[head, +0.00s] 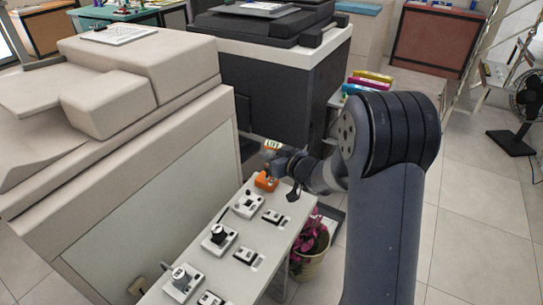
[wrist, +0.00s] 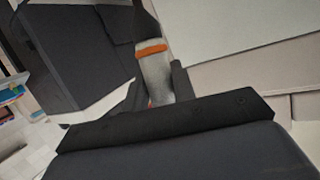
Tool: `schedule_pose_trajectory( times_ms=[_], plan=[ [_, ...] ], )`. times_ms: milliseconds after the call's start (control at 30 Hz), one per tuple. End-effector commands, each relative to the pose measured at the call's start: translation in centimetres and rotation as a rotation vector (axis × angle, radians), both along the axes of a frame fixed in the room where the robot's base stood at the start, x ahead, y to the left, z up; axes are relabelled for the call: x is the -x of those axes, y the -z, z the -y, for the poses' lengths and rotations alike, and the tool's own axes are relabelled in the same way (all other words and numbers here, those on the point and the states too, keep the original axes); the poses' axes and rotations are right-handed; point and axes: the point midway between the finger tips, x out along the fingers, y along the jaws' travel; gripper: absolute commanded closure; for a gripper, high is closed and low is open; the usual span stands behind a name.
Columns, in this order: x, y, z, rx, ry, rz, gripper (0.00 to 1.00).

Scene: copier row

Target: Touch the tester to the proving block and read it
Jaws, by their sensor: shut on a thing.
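My gripper (head: 275,164) is over the far end of the narrow white bench, shut on the tester. In the wrist view the tester (wrist: 154,72) is a grey body with an orange band and a dark upper end, between my two dark fingers (wrist: 156,88). The orange proving block (head: 265,182) stands on the bench's far end, directly below my gripper. A small pale display (head: 272,145) above the gripper appears to read "LIVE". The contact between tester and block is hidden or too small to tell. The block is not recognisable in the wrist view.
The bench (head: 246,274) carries several white switch units, including one with a black knob (head: 219,236). A beige copier (head: 150,130) stands close on the left, a dark copier (head: 270,90) behind. A potted pink plant (head: 311,240) is right of the bench. Open floor lies farther right.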

Motion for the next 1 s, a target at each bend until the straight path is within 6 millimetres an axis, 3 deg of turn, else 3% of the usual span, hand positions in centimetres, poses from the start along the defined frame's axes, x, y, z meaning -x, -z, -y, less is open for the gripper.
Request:
schedule_pose_trajectory(
  times_ms=[633, 1000],
  plan=[
    [0.0, -5.6, 0.0, -0.001, 0.000, 0.001, 1.00],
    [0.0, -5.7, 0.0, -0.001, 0.000, 0.001, 1.00]
  ],
)
